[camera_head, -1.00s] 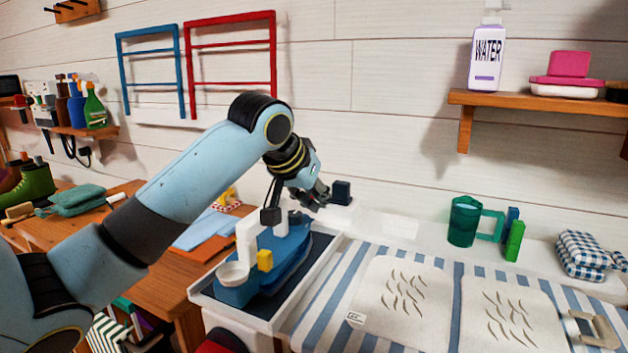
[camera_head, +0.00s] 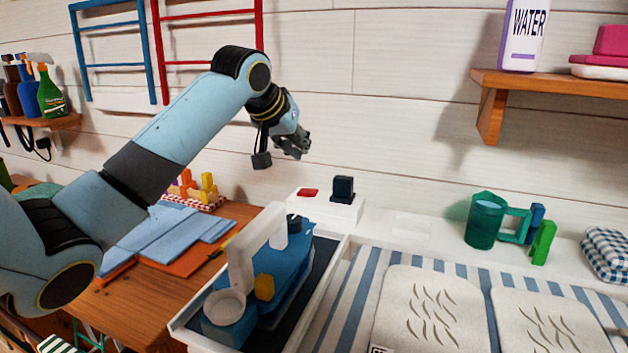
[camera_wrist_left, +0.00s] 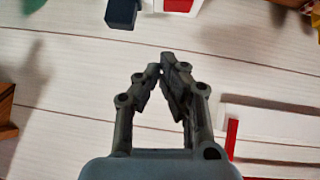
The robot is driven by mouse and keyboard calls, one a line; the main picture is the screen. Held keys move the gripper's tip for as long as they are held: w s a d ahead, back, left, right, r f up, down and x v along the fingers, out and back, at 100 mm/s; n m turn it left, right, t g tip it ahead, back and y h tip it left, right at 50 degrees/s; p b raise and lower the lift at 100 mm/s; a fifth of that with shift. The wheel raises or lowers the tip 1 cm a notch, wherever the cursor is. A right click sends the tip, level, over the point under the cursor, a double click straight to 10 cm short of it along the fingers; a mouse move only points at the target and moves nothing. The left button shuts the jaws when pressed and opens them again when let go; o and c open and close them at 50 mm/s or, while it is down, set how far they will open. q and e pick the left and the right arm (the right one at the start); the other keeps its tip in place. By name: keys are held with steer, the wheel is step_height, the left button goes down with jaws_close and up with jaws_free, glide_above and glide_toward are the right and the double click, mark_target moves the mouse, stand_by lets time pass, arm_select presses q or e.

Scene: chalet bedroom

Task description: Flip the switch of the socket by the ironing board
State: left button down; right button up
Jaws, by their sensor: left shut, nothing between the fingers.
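The striped ironing board (camera_head: 340,300) lies in front. My right gripper is not in view.
A blue iron (camera_head: 290,262) stands in a dark tray (camera_head: 180,325) below the box. A green jug (camera_head: 485,222) stands on the right. A wooden shelf (camera_head: 560,88) juts from the wall at upper right. Red and blue racks (camera_head: 210,62) hang at upper left.

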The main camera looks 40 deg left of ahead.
arm_select(q)
glide_above(315, 197)
steer(key=f, duration=0.5)
steer(key=shift+s+a+f+b, duration=0.2)
steer(key=shift+a+b, duration=0.05)
steer(key=shift+b, duration=0.15)
steer(key=f, duration=0.2)
steer(key=shift+w+d+f, duration=0.15)
steer(key=shift+w+f, duration=0.1)
steer(key=shift+f, duration=0.9)
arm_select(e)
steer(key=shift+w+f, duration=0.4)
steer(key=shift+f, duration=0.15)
arm_select(q)
steer(key=shift+d+f+y+p, duration=0.25)
steer(key=shift+d+y+p, duration=0.15)
steer(key=shift+p, duration=0.15)
steer(key=shift+a+f, duration=0.1)
steer(key=shift+a, duration=0.1)
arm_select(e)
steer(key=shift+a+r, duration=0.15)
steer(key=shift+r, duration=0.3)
arm_select(q)
steer(key=shift+a, duration=0.1)
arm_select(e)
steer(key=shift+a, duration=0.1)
